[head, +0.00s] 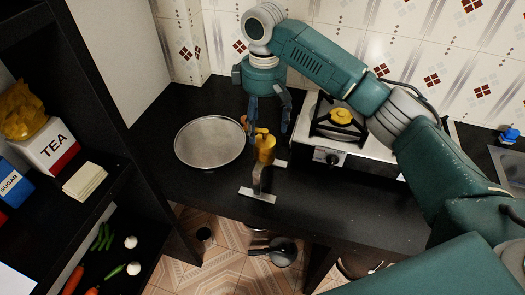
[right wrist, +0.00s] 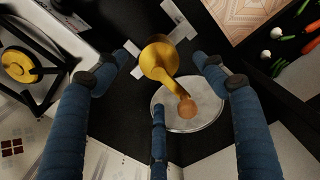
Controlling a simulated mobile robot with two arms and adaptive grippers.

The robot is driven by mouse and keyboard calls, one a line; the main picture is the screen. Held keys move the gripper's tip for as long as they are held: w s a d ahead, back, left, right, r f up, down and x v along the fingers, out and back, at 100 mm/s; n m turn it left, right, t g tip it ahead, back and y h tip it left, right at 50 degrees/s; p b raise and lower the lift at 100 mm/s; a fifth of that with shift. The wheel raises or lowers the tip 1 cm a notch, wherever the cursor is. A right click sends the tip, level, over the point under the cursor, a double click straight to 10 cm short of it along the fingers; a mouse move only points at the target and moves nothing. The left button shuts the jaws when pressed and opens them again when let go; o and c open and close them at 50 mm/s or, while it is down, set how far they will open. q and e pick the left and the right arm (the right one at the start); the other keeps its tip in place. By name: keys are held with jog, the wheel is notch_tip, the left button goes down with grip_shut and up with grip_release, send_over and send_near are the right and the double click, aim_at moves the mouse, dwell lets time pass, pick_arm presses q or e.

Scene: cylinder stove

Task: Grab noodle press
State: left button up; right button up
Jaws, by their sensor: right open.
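The noodle press, a brass-yellow cylinder (head: 265,148) with a side handle, stands on the black counter between the round plate and the stove. In the right wrist view the press (right wrist: 158,58) lies ahead between my spread fingers, with its orange-brown handle end pointing toward the plate. My right gripper (head: 268,118) is open and empty, pointing down just above and behind the press. It also shows in the right wrist view (right wrist: 162,82). I cannot tell whether a finger touches the press. My left gripper is not in view.
A grey metal T-shaped piece (head: 257,195) lies beside the press near the counter's front edge. A round metal plate (head: 210,142) is to the left. A stove (head: 350,152) with a yellow burner is to the right. A dark shelf (head: 117,150) stands at left.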

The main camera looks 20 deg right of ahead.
aim_at(264, 132)
notch_tip(264, 132, down, 2)
jog(key=shift+s+f, duration=0.1)
jog(key=shift+f, duration=0.15)
jog(key=shift+s+f, duration=0.1)
jog(key=shift+f, duration=0.25)
notch_tip(264, 132, down, 5)
jog(key=p, duration=0.2)
jog(key=shift+d+p, duration=0.1)
jog(key=shift+p, duration=0.25)
jog(key=shift+f, duration=0.2)
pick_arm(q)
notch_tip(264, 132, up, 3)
pick_arm(e)
jog(key=c, duration=0.7)
grip_shut()
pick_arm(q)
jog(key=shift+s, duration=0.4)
pick_arm(e)
jog(key=shift+w+r, duration=0.15)
jog(key=shift+w, duration=0.2)
